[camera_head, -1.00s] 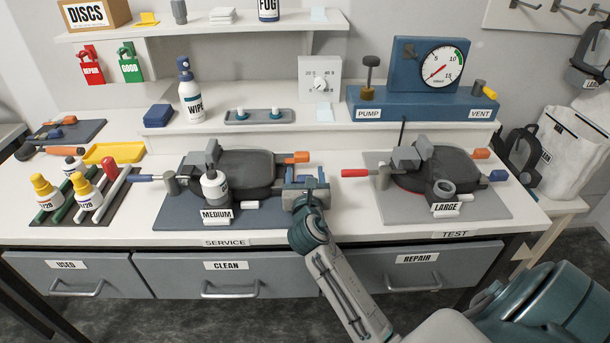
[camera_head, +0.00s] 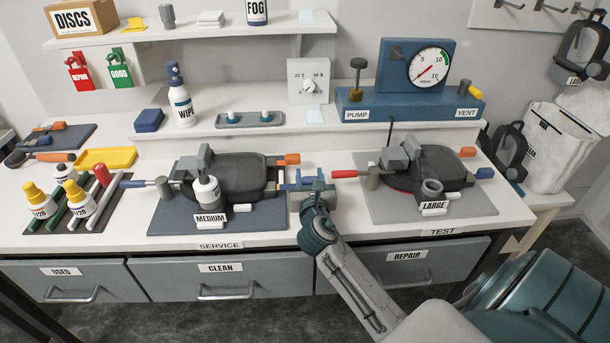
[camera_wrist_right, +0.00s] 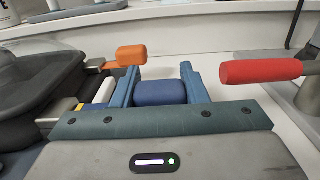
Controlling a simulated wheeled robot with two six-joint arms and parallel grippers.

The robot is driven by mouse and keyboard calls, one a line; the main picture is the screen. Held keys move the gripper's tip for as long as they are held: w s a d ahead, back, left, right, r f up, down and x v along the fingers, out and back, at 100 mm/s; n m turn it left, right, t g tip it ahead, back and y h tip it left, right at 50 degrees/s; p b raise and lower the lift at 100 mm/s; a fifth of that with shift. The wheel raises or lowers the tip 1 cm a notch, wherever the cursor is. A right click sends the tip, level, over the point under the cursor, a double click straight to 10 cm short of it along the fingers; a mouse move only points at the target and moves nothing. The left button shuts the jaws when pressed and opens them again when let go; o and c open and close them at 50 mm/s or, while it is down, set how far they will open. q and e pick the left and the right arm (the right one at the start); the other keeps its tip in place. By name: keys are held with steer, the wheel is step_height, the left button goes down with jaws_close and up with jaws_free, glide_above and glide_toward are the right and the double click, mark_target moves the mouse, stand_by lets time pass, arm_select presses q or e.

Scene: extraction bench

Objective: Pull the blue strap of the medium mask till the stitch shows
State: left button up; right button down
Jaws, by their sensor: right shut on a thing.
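The medium mask (camera_head: 238,172) lies dark and face up on a blue-grey mat (camera_head: 262,221), behind its MEDIUM label (camera_head: 210,218). My right gripper (camera_head: 310,181) is at the mask's right side, shut on the blue strap's end tab (camera_wrist_right: 160,92). In the right wrist view the tab sits between the two blue fingers. A pale strip with a yellow patch (camera_wrist_right: 80,106) shows between the mask and the near finger; I cannot tell whether it is the stitch. The orange strap tab (camera_head: 288,159) is just behind the gripper; it also shows in the wrist view (camera_wrist_right: 131,55). My left gripper is out of view.
The large mask (camera_head: 432,166) sits on a grey mat (camera_head: 388,211) further right. Pump gauge box (camera_head: 410,103) is behind.

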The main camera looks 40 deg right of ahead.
steer(key=c, duration=1)
jaws_free()
steer(key=shift+c, duration=0.2)
steer(key=shift+o, duration=1)
steer(key=b+v, duration=0.1)
steer(key=v, duration=0.9)
steer(key=shift+s+a+f+b, duration=0.1)
steer(key=shift+s+a+b, duration=0.2)
